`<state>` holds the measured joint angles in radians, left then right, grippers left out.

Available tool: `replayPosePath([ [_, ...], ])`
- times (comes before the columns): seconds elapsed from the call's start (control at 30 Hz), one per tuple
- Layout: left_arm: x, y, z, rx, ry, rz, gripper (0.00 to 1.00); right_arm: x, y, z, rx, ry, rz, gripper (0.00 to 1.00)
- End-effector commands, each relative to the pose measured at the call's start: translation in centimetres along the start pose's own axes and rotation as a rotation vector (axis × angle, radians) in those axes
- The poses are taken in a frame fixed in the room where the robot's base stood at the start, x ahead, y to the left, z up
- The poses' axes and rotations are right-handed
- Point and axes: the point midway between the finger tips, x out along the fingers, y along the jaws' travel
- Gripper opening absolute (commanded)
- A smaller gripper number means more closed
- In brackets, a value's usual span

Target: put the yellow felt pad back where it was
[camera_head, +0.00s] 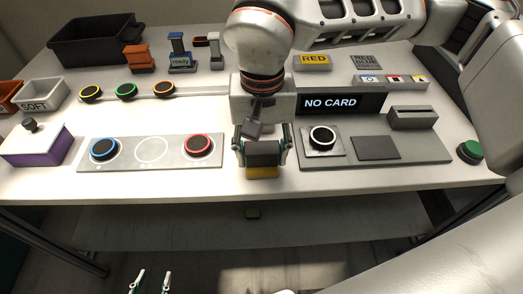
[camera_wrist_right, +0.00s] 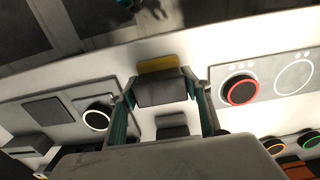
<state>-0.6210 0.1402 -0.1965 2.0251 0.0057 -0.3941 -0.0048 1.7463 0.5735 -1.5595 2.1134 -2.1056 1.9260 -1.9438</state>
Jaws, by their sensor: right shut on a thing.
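The yellow felt pad (camera_head: 263,172) shows as a yellow layer along the front lower edge of a dark grey block. It also shows in the right wrist view as a yellow strip (camera_wrist_right: 158,64) beside the block. My right gripper (camera_head: 262,155) points down near the table's front edge, with its two fingers closed on the sides of the block. I cannot tell whether the pad touches the table. My left gripper (camera_head: 151,283) is low in front of the table, its fingertips apart with nothing between them.
A plate with a blue-ringed disc, an empty circle and a red-ringed disc (camera_head: 199,145) lies left of my right gripper. A grey panel (camera_head: 430,151) and a NO CARD display (camera_head: 340,103) are at right.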

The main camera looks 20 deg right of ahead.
Motion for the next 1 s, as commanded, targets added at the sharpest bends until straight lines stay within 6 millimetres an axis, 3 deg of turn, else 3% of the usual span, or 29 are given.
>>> replayPosePath([
  [0.3,-0.2,0.2,0.5,-0.001,-0.007,0.003,0.4,0.2,0.0,0.0,-0.001,0.002,-0.001,0.31],
  [0.33,-0.3,0.3,0.5,-0.001,-0.008,0.004,0.4,0.2,0.0,0.0,-0.001,0.002,-0.001,0.51],
  [0.4,-0.4,0.3,0.6,-0.001,-0.011,0.005,0.4,0.1,0.0,0.0,-0.001,0.002,-0.002,0.65],
  [0.77,-0.4,0.3,0.5,-0.001,-0.009,0.005,0.4,-0.1,0.0,0.0,0.0,0.002,-0.002,0.65],
  [1.0,-0.2,0.1,-0.2,-0.001,-0.001,0.002,0.4,-3.3,-0.1,-0.1,-0.001,0.008,-0.004,0.65],
])
